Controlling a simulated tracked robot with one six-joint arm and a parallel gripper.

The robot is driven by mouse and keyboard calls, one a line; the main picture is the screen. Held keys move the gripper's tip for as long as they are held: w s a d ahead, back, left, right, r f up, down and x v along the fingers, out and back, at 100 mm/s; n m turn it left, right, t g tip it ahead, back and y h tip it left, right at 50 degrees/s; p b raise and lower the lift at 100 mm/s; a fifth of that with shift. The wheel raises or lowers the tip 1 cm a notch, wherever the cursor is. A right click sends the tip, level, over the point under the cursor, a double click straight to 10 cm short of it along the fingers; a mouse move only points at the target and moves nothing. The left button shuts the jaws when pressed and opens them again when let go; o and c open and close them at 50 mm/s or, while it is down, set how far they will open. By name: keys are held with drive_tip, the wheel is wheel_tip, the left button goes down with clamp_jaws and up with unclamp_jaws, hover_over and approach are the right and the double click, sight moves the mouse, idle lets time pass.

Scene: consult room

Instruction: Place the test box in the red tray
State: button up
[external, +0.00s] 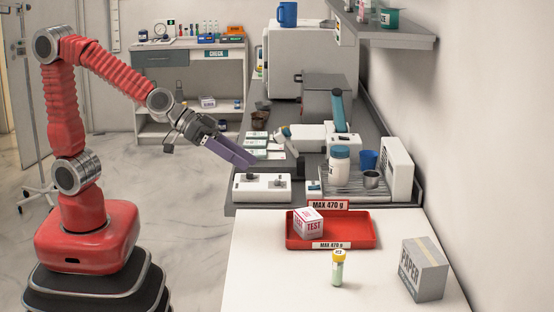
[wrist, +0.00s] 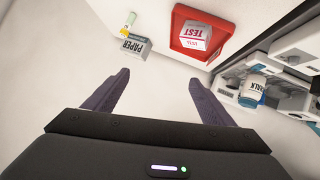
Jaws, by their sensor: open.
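The test box (external: 308,223), white with red TEST lettering, sits inside the red tray (external: 354,230), toward its left end. In the wrist view the test box (wrist: 194,38) also lies within the red tray (wrist: 222,44). My gripper (external: 250,161) is up and to the left of the tray, over the edge of the grey counter. In the wrist view my gripper (wrist: 158,84) has its two purple fingers spread apart with nothing between them. It is clear of the test box.
A yellow-capped vial (external: 338,268) stands in front of the tray, and a grey PAPER box (external: 424,270) stands to the right. A white device (external: 262,188) is below my gripper. A white bottle (external: 339,166) and blue cup (external: 368,160) stand behind the tray. The white table's left front is clear.

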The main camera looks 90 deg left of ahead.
drive_tip(key=s+a+f+g+y, duration=0.1)
drive_tip(key=s+a+f+g, duration=0.1)
drive_tip(key=s+a, duration=0.6)
drive_tip(key=s+a+f+g+y, duration=0.2)
drive_tip(key=s+a, duration=0.7)
drive_tip(key=s, duration=0.8)
drive_tip(key=shift+s+f+g+y, duration=0.25)
drive_tip(key=shift+f+g, duration=0.2)
drive_tip(key=shift+g, duration=0.55)
